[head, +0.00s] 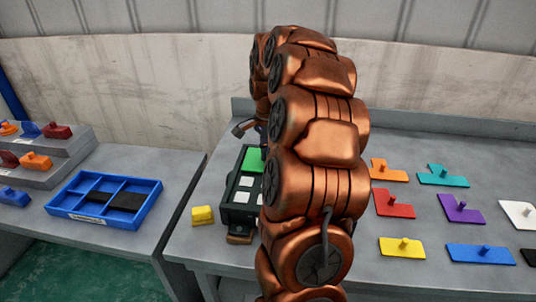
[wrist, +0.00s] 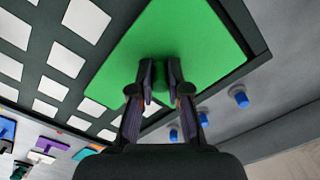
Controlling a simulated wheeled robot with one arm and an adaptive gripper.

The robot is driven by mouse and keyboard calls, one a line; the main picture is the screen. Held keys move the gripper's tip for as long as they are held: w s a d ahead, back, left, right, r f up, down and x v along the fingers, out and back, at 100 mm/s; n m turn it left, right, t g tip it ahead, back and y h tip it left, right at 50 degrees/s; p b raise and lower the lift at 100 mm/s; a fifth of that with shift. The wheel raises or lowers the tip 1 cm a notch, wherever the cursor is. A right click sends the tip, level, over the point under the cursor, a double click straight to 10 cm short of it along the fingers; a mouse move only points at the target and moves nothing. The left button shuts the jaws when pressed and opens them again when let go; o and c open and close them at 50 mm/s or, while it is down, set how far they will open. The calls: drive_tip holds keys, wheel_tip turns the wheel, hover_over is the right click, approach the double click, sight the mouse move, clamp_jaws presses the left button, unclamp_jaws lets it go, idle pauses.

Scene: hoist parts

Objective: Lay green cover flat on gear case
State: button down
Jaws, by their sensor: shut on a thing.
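The green cover (wrist: 205,45) shows large in the wrist view, a flat plate with its knob between my fingers. My gripper (wrist: 160,85) is shut on that knob. The dark gear case (wrist: 45,50) with rows of white squares lies under and beside the cover. In the head view the green cover (head: 254,160) is at the far end of the gear case (head: 232,214), and my arm hides its right part and my gripper. The cover looks roughly parallel to the case top; I cannot tell whether it touches it.
Flat knobbed pieces, orange (head: 388,174), teal (head: 442,180), red (head: 393,207), purple (head: 460,213) and others, lie on the right of the bench. A yellow block (head: 202,215) sits left of the case. A blue divided tray (head: 65,210) is on the left table.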

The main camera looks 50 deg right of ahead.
drive_tip(key=c, duration=1.1)
unclamp_jaws()
drive_tip(key=shift+f, duration=0.1)
drive_tip(key=shift+c, duration=0.2)
wheel_tip(320, 180, up, 12)
drive_tip(key=b, duration=0.1)
